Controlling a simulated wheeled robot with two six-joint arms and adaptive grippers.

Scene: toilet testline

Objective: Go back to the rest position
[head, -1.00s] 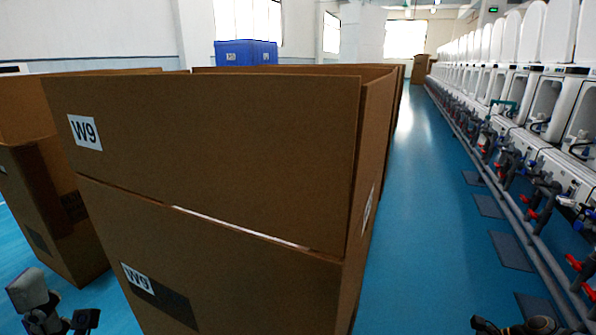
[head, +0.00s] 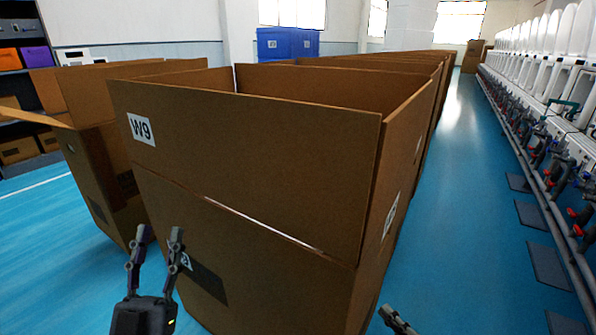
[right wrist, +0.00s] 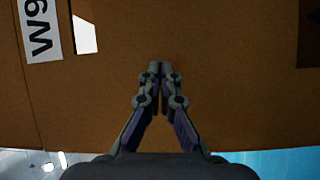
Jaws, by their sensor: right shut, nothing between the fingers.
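My left gripper (head: 159,238) is in the head view at the lower left. Its two fingers point up and stand apart with nothing between them, in front of the large W9 cardboard box (head: 250,128). My right gripper (right wrist: 160,68) is in the right wrist view, its fingertips together and empty. Brown cardboard with a W9 label (right wrist: 41,28) fills most of that view behind the fingers; I cannot tell whether they touch it. In the head view only a small part of the right gripper (head: 397,320) shows at the bottom edge.
Another open cardboard box (head: 95,165) stands to the left, and more boxes line up behind the W9 box. A blue aisle (head: 465,190) runs clear on the right, beside a row of white toilets (head: 545,75) with pipes. A shelf (head: 28,60) stands far left.

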